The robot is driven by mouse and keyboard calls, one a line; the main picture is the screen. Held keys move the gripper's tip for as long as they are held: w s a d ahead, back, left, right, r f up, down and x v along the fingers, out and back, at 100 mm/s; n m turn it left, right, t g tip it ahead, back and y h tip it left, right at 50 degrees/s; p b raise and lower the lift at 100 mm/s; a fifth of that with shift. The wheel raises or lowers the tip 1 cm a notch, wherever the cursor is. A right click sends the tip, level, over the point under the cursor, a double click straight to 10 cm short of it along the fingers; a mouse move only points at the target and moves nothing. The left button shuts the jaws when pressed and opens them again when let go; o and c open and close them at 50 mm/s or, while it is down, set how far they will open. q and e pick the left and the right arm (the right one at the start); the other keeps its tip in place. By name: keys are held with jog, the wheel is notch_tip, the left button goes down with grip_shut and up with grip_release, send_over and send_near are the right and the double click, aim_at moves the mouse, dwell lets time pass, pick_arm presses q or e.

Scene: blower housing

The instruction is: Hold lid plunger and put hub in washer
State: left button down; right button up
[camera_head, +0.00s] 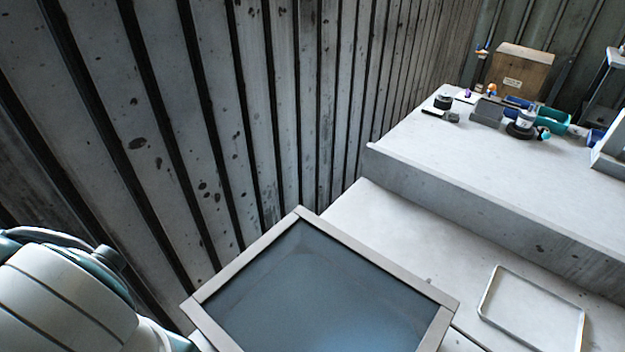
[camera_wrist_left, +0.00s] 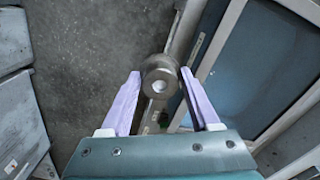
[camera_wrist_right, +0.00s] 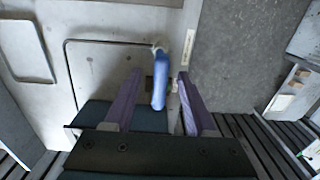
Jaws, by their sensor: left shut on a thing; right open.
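The washer (camera_head: 377,262) appears in the head view as a light-framed box with a dark blue-grey glassy panel at bottom centre. It also shows at the right of the left wrist view (camera_wrist_left: 211,52). My left gripper (camera_wrist_left: 160,84) is shut on a grey metal cylinder with a central hole, apparently the hub (camera_wrist_left: 153,70), beside the washer frame. My right gripper (camera_wrist_right: 158,84) is open. A blue rounded rod, possibly the lid plunger (camera_wrist_right: 160,85), shows between its fingers; I cannot tell whether they touch it. Neither gripper shows in the head view.
An empty shallow tray (camera_head: 482,308) lies on the lower bench at right. The raised bench (camera_head: 450,165) holds a grey bin (camera_head: 487,112), teal and blue tools and a cardboard box (camera_head: 519,72) at its far end. A corrugated wall (camera_head: 230,110) stands at left.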

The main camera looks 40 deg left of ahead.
jog(key=shift+c, duration=0.3)
grip_shut()
dwell(0.3)
